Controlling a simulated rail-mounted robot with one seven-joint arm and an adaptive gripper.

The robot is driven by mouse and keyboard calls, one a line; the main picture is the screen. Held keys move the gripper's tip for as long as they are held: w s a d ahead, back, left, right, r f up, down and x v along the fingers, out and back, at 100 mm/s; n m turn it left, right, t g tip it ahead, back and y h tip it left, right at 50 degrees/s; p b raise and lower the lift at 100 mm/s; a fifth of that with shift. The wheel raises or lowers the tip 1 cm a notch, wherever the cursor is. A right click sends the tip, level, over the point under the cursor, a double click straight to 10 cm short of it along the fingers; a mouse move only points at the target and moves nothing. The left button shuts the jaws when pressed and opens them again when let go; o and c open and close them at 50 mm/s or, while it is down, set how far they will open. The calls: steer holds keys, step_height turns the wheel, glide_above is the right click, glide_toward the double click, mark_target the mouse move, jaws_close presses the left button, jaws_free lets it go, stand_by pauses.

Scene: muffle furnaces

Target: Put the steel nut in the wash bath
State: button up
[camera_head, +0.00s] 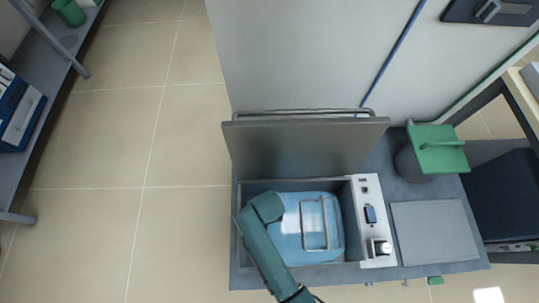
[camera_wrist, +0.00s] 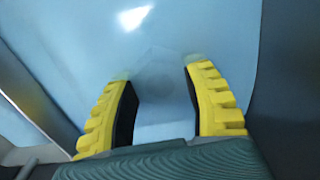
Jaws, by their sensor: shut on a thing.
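The wash bath (camera_head: 372,205) stands open below me, filled with light blue water (camera_head: 290,240). The water also fills most of the wrist view (camera_wrist: 215,30). My gripper (camera_wrist: 158,72) has yellow ribbed fingers with dark pads, and its tips reach into the water. A faint grey, roughly hexagonal shape, the steel nut (camera_wrist: 160,86), shows dimly between the fingers, blurred by the water. The fingers are apart by about its width and shut on it. In the head view my arm hides the fingers and the nut, over the left part of the bath.
The bath's raised lid (camera_head: 300,148) stands along its far side. A green-lidded container (camera_head: 438,150) and a flat grey plate (camera_head: 433,232) are to the right. A shelf (camera_head: 50,100) stands far left.

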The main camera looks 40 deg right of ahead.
steer(key=o, duration=1.2)
steer(key=shift+f, duration=0.15)
step_height(320, 180, up, 12)
steer(key=p, duration=0.6)
